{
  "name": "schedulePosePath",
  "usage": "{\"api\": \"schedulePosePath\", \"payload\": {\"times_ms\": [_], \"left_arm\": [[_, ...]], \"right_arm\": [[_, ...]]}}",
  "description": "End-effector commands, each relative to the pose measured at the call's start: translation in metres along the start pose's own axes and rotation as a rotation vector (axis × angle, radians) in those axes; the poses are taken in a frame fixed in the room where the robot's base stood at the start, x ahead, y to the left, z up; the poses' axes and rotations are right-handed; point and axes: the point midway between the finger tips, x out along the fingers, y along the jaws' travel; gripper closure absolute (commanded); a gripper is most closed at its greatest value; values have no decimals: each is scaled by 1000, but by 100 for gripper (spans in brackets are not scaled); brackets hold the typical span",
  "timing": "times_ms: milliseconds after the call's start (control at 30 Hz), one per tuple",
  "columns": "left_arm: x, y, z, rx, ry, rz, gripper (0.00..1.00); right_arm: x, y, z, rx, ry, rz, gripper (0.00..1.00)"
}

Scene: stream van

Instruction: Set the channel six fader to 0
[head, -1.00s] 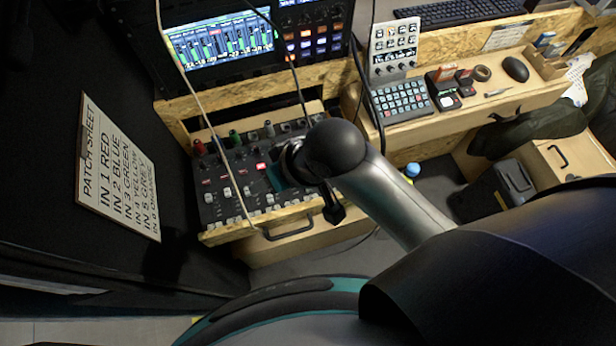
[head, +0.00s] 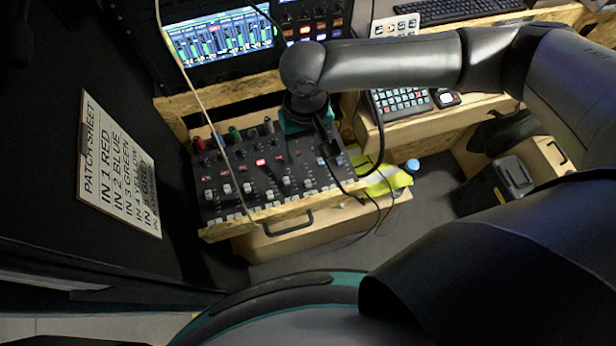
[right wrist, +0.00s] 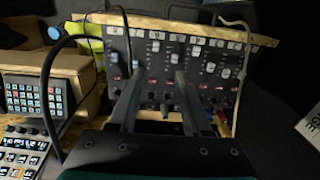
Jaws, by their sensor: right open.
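The audio mixer (head: 240,165) sits in a wooden tray below the screen in the head view, with a row of fader caps across its lower half. Two caps at the right (head: 330,160) sit higher than the others. I cannot read which fader is channel six. My right gripper (right wrist: 158,72) is open and empty, its two fingers pointing down over the mixer. In the right wrist view the mixer (right wrist: 150,80) appears turned round, with caps between and beside the fingers; contact cannot be judged. In the head view my right wrist hides the mixer's upper right. My left gripper is not in view.
A thin cable (head: 208,115) hangs across the mixer's left part. Dark cables lie at its right, near a yellow item (head: 390,181) and a blue-capped bottle (head: 412,166). A drawer handle (head: 288,225) is below. A patch sheet (head: 118,165) lies left; a screen (head: 220,38) stands behind.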

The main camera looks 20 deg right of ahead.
Motion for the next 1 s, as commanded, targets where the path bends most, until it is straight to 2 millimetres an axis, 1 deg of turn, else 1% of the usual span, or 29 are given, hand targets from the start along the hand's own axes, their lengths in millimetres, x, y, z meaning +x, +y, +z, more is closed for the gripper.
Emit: {"api": "schedulePosePath", "payload": {"times_ms": [33, 133, 267, 700, 833, 1000], "left_arm": [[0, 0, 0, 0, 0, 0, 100], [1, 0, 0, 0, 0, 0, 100], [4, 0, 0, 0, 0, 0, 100], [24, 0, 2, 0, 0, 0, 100], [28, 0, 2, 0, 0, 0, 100], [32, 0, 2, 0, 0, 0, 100]], "right_arm": [[0, 5, -2, 14, -1, 10, 51], [4, 8, -3, 27, -5, 17, 51], [20, 8, -2, 26, -6, 17, 51], [114, 8, -2, 23, -5, 17, 51], [134, 9, -2, 23, -4, 17, 51], [149, 9, -2, 23, -4, 16, 51]]}}
